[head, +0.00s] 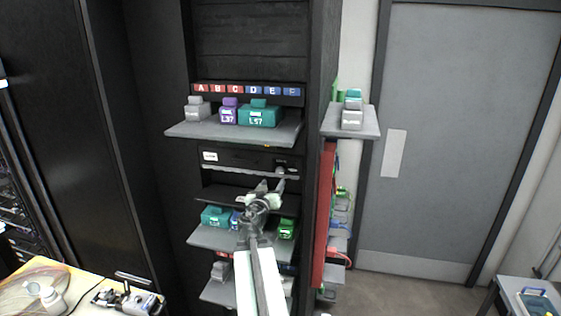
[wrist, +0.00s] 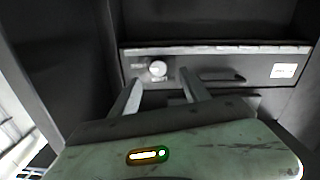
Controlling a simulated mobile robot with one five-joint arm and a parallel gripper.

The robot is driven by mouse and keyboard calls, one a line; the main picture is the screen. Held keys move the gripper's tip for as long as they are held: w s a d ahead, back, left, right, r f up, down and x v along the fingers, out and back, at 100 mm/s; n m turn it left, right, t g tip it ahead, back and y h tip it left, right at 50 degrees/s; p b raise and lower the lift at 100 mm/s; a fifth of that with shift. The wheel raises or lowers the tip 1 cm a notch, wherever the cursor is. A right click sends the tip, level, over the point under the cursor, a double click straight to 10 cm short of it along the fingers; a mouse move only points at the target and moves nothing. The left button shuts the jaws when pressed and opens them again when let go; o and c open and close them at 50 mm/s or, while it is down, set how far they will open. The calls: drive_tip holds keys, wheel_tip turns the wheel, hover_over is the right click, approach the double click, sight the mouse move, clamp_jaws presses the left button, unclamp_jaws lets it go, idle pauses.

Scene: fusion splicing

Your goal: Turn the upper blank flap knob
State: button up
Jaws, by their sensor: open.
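A dark flap panel (head: 240,164) with a pale lower edge sits in the rack below the upper grey shelf. A white label (head: 210,156) is at its left and a small round knob (head: 280,170) at its right. In the wrist view, which looks turned over, the pale knob (wrist: 157,68) is left of centre and the label (wrist: 284,70) is at the right. My gripper (head: 268,186) is open and empty, just below the knob in the head view. In the wrist view its two fingertips (wrist: 158,88) point toward the knob, one on each side in the picture. No contact shows.
The upper shelf (head: 180,130) holds grey, purple and teal modules above the flap. A lower shelf (head: 205,238) holds more modules around my arm. A side shelf (head: 368,127) and a red panel (head: 325,215) stand right of the rack.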

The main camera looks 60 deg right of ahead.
sight(279, 172)
drive_tip(key=x, duration=0.8)
drive_tip(key=shift+d+r, duration=0.2)
drive_tip(key=shift+r, duration=0.1)
drive_tip(key=shift+s, duration=0.1)
clamp_jaws()
